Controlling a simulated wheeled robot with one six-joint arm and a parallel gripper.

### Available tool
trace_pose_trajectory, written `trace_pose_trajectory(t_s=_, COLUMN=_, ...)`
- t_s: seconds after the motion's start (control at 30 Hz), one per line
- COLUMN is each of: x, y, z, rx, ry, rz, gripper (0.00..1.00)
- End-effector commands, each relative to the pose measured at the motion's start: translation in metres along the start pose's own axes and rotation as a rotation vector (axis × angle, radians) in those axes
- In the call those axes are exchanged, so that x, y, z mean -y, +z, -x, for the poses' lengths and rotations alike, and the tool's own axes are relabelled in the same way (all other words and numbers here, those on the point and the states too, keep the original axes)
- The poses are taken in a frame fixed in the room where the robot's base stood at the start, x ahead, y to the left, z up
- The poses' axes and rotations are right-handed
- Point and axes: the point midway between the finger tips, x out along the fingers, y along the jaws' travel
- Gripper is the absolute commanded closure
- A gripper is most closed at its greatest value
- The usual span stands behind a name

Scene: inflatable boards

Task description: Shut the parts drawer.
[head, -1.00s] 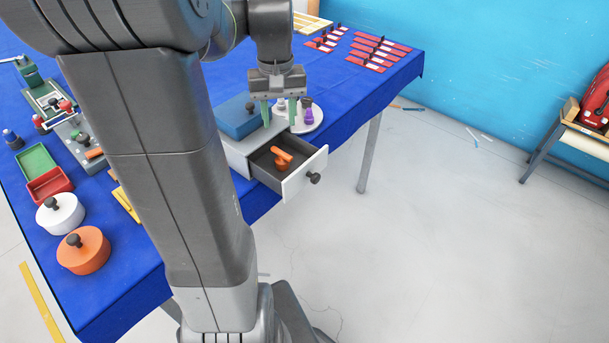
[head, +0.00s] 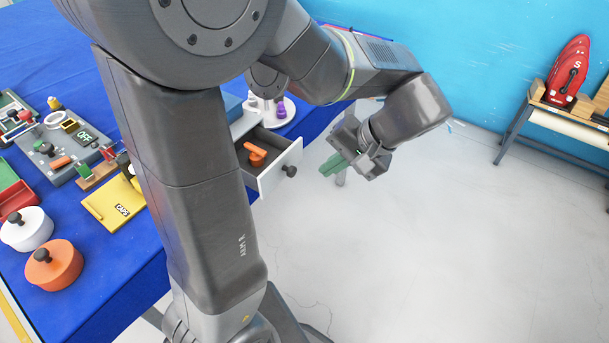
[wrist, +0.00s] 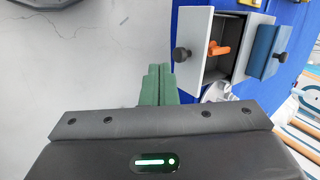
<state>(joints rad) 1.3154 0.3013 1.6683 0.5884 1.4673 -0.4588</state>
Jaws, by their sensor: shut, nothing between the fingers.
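The parts drawer (head: 281,168) is a white-fronted drawer with a dark round knob (head: 290,171). It stands open, pulled out past the table's edge, with an orange part (head: 256,153) inside. In the wrist view the drawer front (wrist: 192,48) shows at upper middle, with the knob (wrist: 182,54) facing left and the orange part (wrist: 218,48) behind it. My gripper (head: 333,165) is in the air beyond the table edge, in front of the drawer and to the right of the knob. Its green fingers are together and empty, apart from the drawer; they also show in the wrist view (wrist: 158,84).
The floor (head: 420,260) right of the drawer is clear.

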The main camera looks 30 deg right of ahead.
Motion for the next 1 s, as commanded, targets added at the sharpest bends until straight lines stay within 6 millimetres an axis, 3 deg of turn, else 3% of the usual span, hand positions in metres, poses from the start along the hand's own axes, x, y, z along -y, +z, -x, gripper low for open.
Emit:
trace_pose_trajectory(t_s=0.03, x=-0.011, y=0.004, z=0.006, rx=-0.037, ry=-0.04, rz=-0.04, gripper=1.0)
trace_pose_trajectory(t_s=0.2, x=-0.03, y=0.013, z=0.021, rx=-0.136, ry=-0.147, rz=-0.113, gripper=1.0)
trace_pose_trajectory(t_s=0.47, x=-0.038, y=0.017, z=0.028, rx=-0.198, ry=-0.208, rz=-0.146, gripper=1.0)
trace_pose_trajectory(t_s=0.67, x=-0.033, y=0.012, z=0.005, rx=-0.195, ry=-0.208, rz=-0.145, gripper=1.0)
trace_pose_trajectory(t_s=1.0, x=-0.019, y=-0.003, z=-0.066, rx=-0.192, ry=-0.207, rz=-0.145, gripper=1.0)
